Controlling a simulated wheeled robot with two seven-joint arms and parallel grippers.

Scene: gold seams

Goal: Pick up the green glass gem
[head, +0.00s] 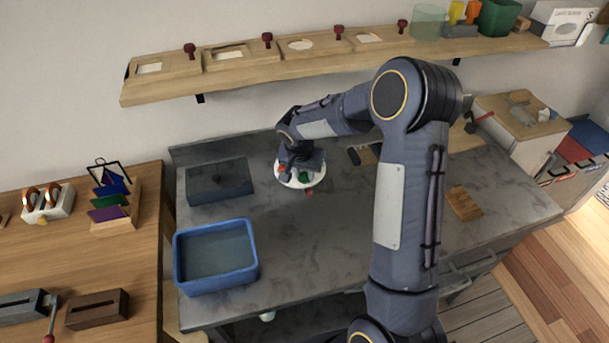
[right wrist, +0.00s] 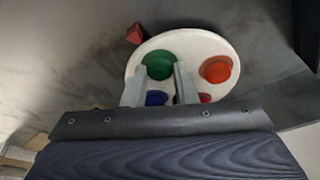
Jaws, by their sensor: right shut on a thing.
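The green glass gem (right wrist: 158,65) lies at the white round dish, between the two fingertips of my right gripper (right wrist: 158,74). The fingers are shut on it. I cannot tell whether it still touches the dish. In the head view my right gripper (head: 301,168) points down over the white dish (head: 291,183), with the green gem (head: 304,177) showing at its front. My left gripper is in no view.
The dish also holds an orange-red gem (right wrist: 216,69), a blue gem (right wrist: 156,98) and another red one (right wrist: 205,98). A dark red piece (right wrist: 134,33) is at the dish's edge. A blue tub (head: 216,282) and a grey slab-like box (head: 217,182) stand left on the grey bench.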

